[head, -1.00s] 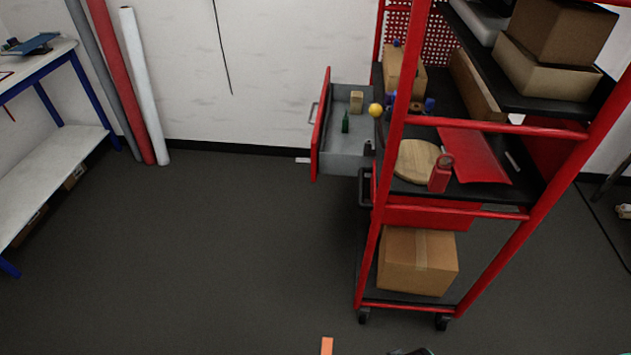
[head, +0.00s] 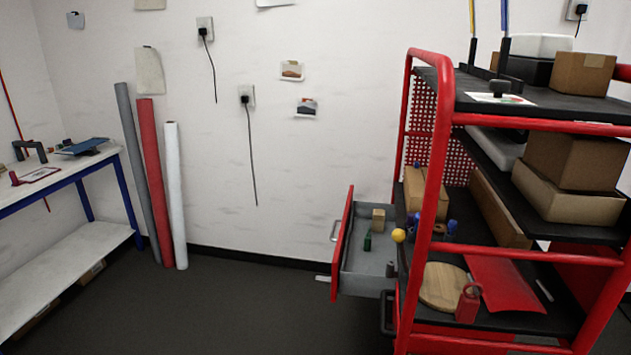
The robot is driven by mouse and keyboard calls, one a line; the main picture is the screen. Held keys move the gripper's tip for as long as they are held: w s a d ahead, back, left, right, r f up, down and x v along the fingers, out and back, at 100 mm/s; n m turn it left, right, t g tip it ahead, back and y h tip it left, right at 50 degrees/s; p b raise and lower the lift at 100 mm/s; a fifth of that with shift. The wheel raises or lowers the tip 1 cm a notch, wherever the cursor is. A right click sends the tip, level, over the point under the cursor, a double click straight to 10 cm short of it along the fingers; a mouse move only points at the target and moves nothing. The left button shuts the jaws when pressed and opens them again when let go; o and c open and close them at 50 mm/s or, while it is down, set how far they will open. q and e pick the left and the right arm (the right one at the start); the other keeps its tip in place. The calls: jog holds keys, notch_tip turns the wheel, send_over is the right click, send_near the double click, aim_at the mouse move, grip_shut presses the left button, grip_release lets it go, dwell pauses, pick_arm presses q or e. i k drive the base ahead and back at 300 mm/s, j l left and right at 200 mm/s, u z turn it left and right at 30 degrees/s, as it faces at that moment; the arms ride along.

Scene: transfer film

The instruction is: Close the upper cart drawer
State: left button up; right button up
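The red cart (head: 440,170) stands at the right of the head view. Its upper drawer (head: 368,285) is pulled out to the left, with a red front panel (head: 342,246) and a small grey handle (head: 334,231). Inside the drawer are a green bottle (head: 367,241) and a small tan block (head: 378,219). Another drawer with a dark handle (head: 387,312) sits below it and looks closed. Neither of my grippers shows in this view.
A white workbench with blue legs (head: 88,190) stands at the left. Grey, red and white rolls (head: 176,195) lean on the wall. The cart shelves carry cardboard boxes (head: 583,74), a round wooden board (head: 442,288) and a red canister (head: 468,304). Open floor (head: 220,310) lies left of the drawer.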

aim_at(356, 271)
jog(key=i+j+z, duration=0.1)
jog(key=j+z, duration=0.4)
jog(key=j, duration=0.7)
jog(key=j+z, duration=0.45)
jog(key=j, duration=0.7)
jog(key=i+j, duration=0.1)
jog(key=i, duration=0.2)
jog(key=i+j+z, duration=0.3)
jog(key=i, duration=0.2)
jog(key=i+j+z, duration=0.35)
jog(key=i+j, duration=0.05)
jog(key=i, duration=0.1)
